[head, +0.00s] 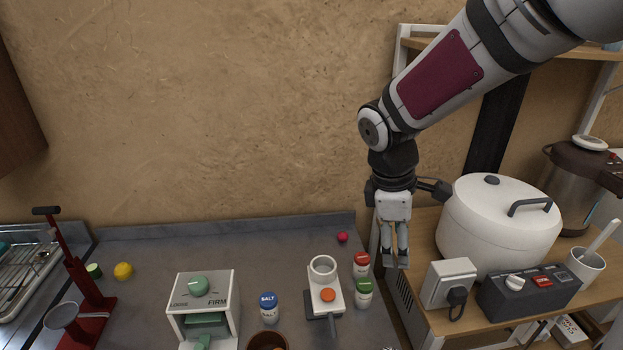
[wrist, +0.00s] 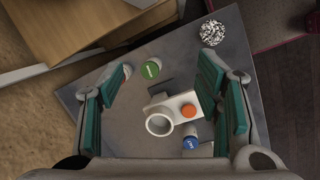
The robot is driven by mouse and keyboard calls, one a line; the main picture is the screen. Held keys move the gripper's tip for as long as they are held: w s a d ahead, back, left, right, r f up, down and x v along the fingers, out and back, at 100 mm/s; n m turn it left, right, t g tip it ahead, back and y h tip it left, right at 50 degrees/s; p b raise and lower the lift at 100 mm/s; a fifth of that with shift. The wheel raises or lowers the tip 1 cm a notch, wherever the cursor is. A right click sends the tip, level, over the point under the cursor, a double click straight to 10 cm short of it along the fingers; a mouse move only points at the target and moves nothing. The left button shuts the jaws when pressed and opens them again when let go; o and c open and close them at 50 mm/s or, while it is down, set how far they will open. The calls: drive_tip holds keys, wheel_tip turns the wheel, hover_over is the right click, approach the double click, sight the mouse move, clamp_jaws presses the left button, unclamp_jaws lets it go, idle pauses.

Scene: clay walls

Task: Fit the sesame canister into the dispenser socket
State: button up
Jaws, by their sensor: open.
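The dispenser (head: 334,298) is a white unit with an open ring socket (head: 323,266) and an orange button; it also shows in the wrist view (wrist: 160,123). The ring looks empty. A red-lidded canister (head: 361,266) and a green-lidded canister (head: 364,294) stand to its right. A blue-lidded canister marked SALT (head: 269,310) stands to its left. I cannot read which canister is sesame. My gripper (head: 396,250) is open and empty, pointing down, right of the red-lidded canister in the head view. The wrist view shows the green lid (wrist: 150,70) between its spread fingers (wrist: 163,92).
Right, a wooden table holds a white cooker (head: 495,235) and a switch box (head: 530,292). The counter's back is mostly clear.

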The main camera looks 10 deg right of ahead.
sight(365, 284)
drive_tip(key=w+a+f+n+y+p, duration=0.2)
drive_tip(key=w+f+n+y, duration=0.1)
drive_tip(key=w+f+n, duration=0.4)
drive_tip(key=shift+m, duration=0.5)
drive_tip(key=f, duration=1.4)
drive_tip(key=shift+s+a, duration=0.1)
drive_tip(key=shift+s, duration=0.1)
drive_tip(key=c, duration=1.3)
